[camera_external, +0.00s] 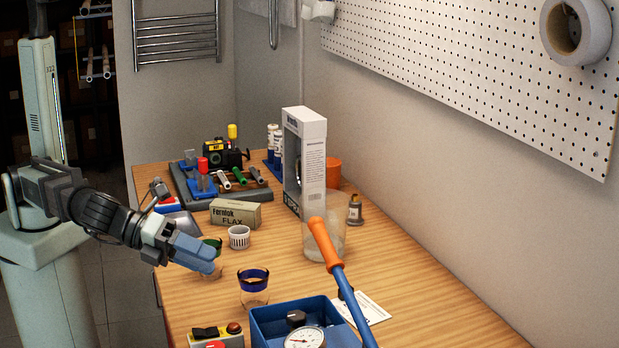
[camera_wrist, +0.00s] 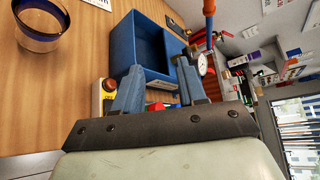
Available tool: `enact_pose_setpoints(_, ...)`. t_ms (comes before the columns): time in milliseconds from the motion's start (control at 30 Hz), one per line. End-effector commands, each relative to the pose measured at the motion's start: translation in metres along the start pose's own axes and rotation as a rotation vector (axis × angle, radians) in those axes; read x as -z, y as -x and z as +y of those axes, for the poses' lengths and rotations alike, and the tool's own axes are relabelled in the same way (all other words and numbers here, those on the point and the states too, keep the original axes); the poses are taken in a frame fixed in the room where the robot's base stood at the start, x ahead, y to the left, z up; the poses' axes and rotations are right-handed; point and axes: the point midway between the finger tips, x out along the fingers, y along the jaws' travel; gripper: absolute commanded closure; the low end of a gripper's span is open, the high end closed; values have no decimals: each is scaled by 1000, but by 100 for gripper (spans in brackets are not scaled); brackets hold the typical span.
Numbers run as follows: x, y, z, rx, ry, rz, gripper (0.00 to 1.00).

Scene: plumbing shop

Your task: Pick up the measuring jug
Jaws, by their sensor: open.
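A clear, translucent vessel (camera_external: 338,238), which looks like the measuring jug, stands on the bench in the external view. An orange-handled tool partly covers it, and the white box is just behind it. I cannot make out a spout or handle. My gripper (camera_external: 207,256) is at the bench's left edge, beside a small green-rimmed glass and well left of the jug. In the wrist view my gripper (camera_wrist: 158,82) is open, with nothing between its fingers. The jug is not clearly visible in that view.
A blue-rimmed glass (camera_external: 254,290) stands in front of my gripper. A blue bin (camera_external: 268,322) with a gauge (camera_external: 303,340) and the orange-handled tool (camera_external: 324,243) fill the front. A white ribbed cup (camera_external: 239,237) and Flax box (camera_external: 235,214) stand behind.

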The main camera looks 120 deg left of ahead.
Motion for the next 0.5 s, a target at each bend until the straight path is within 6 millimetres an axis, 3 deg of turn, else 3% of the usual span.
enact_pose_setpoints(267, -79, -40, 59, -108, -338, -96, 59)
enact_pose_setpoints(500, -160, -70, 128, -262, -704, -141, 59)
